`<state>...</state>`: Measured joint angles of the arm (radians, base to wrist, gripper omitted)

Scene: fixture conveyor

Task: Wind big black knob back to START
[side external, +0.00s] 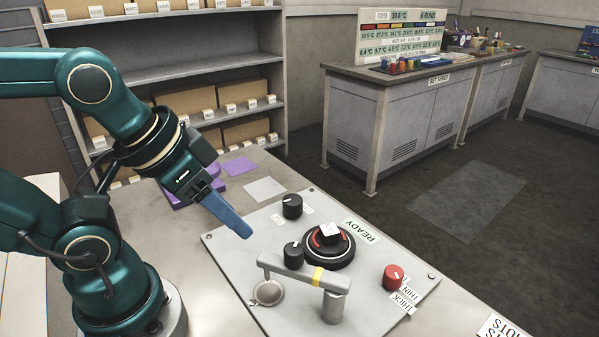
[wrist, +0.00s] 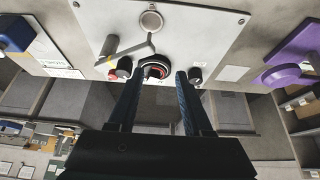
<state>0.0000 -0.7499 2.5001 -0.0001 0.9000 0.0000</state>
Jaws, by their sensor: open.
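The big black knob (side external: 330,257) is a wide round dial with red arc marks and a small white tag on top, set in a grey panel (side external: 228,250). A READY label (side external: 360,231) lies beside it; I cannot read a START mark. My gripper (side external: 243,231) hangs above the panel's left part, to the left of the big knob and apart from it. Its blue fingers are spread and empty. In the wrist view, the big knob (wrist: 153,68) shows between and beyond the fingertips (wrist: 158,75). I cannot read the dial's pointer.
Two small black knobs (side external: 292,206) (side external: 293,255) and a red knob (side external: 393,277) surround the dial. A grey lever arm (side external: 300,270) with a yellow band stands on a post in front of it. A round metal disc (side external: 268,292) and purple pieces (side external: 238,166) lie nearby.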

